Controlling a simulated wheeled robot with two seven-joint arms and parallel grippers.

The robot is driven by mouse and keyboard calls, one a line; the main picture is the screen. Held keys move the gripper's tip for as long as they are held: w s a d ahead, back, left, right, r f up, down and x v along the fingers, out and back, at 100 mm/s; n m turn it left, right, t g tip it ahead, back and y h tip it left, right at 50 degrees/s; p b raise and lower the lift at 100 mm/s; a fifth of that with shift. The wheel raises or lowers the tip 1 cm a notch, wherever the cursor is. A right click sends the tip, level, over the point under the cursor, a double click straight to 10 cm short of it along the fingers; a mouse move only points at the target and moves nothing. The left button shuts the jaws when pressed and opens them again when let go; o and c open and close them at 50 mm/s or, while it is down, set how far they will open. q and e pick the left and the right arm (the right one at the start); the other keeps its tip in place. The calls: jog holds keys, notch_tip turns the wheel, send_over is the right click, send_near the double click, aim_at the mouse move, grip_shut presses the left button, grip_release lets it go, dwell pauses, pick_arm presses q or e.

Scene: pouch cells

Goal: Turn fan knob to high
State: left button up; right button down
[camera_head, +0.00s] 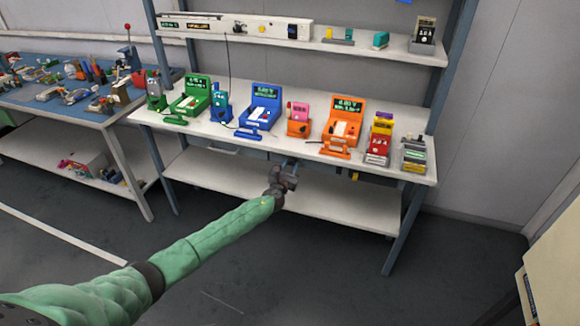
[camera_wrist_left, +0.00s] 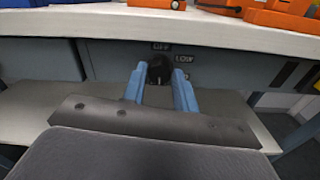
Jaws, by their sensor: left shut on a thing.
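The fan knob (camera_wrist_left: 159,68) is a small black dial on the grey panel under the bench's front edge. In the left wrist view, an OFF label (camera_wrist_left: 161,47) is above it and a LOW label (camera_wrist_left: 182,58) is to its upper right. Another label at the right is partly hidden by a finger. My left gripper (camera_head: 291,162) reaches under the bench edge in the head view. Its blue fingers (camera_wrist_left: 160,78) are shut on the knob, one on each side. Which label the knob points to is not clear. My right gripper is not in view.
The white bench top (camera_head: 260,148) overhangs the knob closely. Green, blue and orange testers (camera_head: 342,119) stand on it. A lower shelf (camera_head: 330,203) lies beneath my gripper. A blue-topped table (camera_head: 60,100) stands at the left. The floor in front is open.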

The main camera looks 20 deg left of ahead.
pick_arm(q)
jog(key=shift+f, duration=0.15)
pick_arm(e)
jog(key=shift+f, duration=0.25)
pick_arm(q)
jog(key=o, duration=1)
jog(key=shift+s, duration=0.6)
jog(key=s, duration=0.6)
jog(key=shift+s+a, duration=0.1)
jog(key=shift+s, duration=0.2)
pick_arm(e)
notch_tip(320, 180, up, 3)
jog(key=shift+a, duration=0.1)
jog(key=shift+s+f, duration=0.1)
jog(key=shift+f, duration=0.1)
